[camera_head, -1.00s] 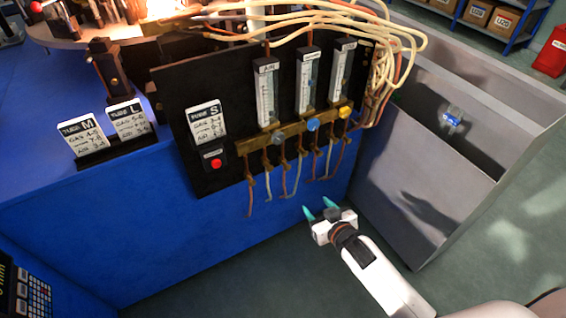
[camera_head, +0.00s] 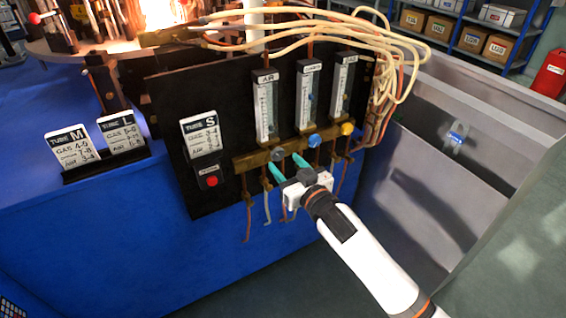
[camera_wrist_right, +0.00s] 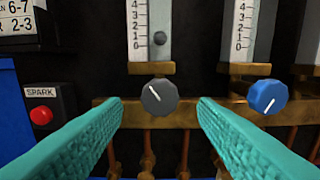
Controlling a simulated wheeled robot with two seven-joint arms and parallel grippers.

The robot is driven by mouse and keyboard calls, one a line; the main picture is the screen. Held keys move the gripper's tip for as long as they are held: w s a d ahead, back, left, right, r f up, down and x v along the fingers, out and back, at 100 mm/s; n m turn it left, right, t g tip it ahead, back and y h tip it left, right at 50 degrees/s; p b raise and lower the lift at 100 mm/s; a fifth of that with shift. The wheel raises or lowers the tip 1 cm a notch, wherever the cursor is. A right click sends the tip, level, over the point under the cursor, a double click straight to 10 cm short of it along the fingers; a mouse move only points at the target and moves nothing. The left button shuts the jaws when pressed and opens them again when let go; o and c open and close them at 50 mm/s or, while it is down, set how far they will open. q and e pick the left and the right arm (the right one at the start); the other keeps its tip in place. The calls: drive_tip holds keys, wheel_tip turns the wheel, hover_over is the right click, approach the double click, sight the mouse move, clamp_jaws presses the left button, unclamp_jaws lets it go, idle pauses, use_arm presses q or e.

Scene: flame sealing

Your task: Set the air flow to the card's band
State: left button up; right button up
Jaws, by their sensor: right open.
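The panel's grey air knob (camera_head: 277,154) sits on the brass manifold below the air flow tube (camera_head: 266,105). My right gripper (camera_head: 288,164) is open just in front of the manifold. In the right wrist view the grey knob (camera_wrist_right: 159,97) appears between the two teal fingers, with a gap on each side. Its white mark points to the upper left. The dark ball (camera_wrist_right: 159,38) in the tube above is near the 1 mark. The tube S card (camera_head: 203,131) stands on the panel; its lowest row (camera_wrist_right: 17,27) reads 2-3 in the wrist view. My left gripper is out of view.
A blue knob (camera_head: 314,140) and a yellow knob (camera_head: 347,129) are to the right on the manifold. A red spark button (camera_head: 212,181) is on the left. Hoses hang below. Cards M (camera_head: 70,148) and L (camera_head: 122,134) stand on the blue bench. A bright flame is behind.

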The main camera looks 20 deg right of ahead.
sight(277, 153)
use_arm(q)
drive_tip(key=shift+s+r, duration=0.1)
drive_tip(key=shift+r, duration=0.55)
use_arm(e)
drive_tip(key=shift+x, duration=1.25)
drive_tip(key=c, duration=1)
